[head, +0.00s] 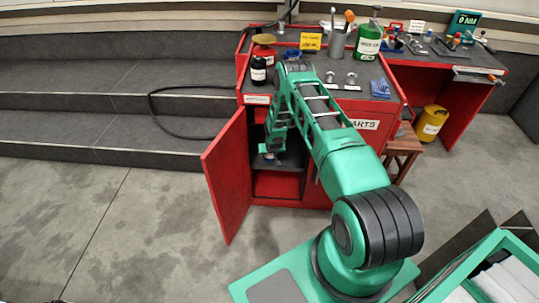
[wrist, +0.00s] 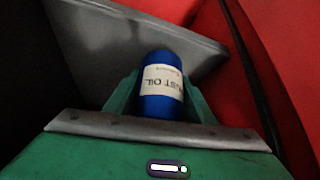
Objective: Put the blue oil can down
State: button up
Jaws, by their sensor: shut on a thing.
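The blue oil can (wrist: 160,62), with a white label reading in part "UST OIL", sits between the two green fingers of my gripper (wrist: 160,98) in the wrist view. My gripper is shut on it; the fingers hide its lower sides. In the head view my arm reaches down into the open red cabinet, and the can is too small and covered to make out clearly. A grey shelf (wrist: 100,35) lies just beyond the can in the wrist view. I cannot tell whether the can touches it.
The red cabinet door (head: 226,172) stands open on the left. The lower compartment (head: 275,185) below the shelf looks empty. The bench top holds a black bottle (head: 258,71), a green can (head: 369,42) and tools. A wooden stool (head: 405,147) stands to the right.

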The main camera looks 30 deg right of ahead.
jog(key=w, duration=0.1)
jog(key=w+d, duration=0.1)
jog(key=w, duration=0.1)
jog(key=shift+d, duration=0.1)
jog(key=shift+w+f, duration=0.1)
jog(key=shift+f, duration=1.6)
jog(key=shift+f, duration=0.1)
jog(key=o, duration=1.3)
jog(key=shift+o, duration=0.2)
jog(key=v, duration=1.2)
